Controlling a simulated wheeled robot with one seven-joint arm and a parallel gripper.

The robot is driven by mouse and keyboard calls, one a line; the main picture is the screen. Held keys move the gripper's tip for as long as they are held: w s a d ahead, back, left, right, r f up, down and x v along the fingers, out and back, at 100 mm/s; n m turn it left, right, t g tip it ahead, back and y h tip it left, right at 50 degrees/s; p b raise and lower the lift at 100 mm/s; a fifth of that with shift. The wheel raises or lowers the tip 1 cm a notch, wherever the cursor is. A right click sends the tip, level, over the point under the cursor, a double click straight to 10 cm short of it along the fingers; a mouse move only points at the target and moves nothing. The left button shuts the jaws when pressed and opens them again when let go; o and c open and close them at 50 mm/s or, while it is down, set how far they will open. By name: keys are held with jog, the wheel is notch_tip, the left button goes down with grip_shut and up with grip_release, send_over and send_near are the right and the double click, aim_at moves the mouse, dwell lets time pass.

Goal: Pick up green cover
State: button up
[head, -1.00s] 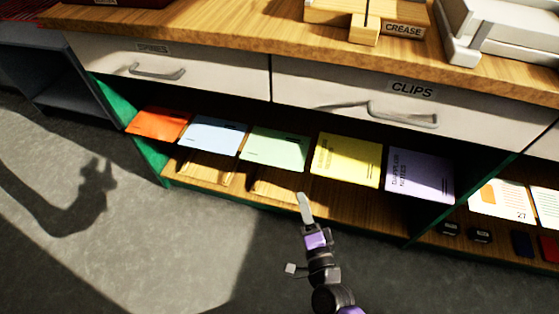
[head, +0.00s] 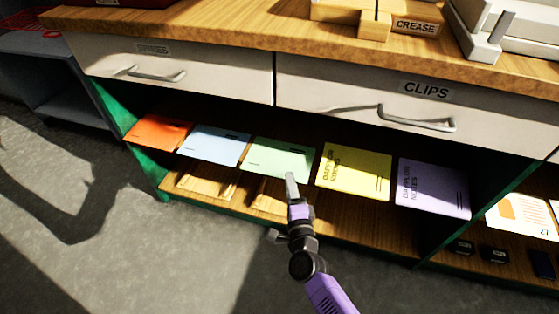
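The green cover (head: 279,158) is a pale green sheet in the middle of a row of covers on the open shelf under the drawers. It lies between the light blue cover and the yellow cover. My gripper (head: 291,182) reaches up from below, its fingertips at the front edge of the green cover in the picture. I cannot tell whether it touches the cover. The fingers show edge-on as one grey shape, so their opening is hidden. No cover is seen lifted.
An orange cover (head: 157,132), a light blue cover (head: 213,145), a yellow cover (head: 354,174) and a purple cover (head: 433,187) share the shelf (head: 375,233). Drawers with handles, one labelled CLIPS (head: 425,90), hang just above. Green panels bound the shelf. Open floor lies in front.

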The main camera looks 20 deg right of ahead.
jog(key=shift+c, duration=0.2)
grip_shut()
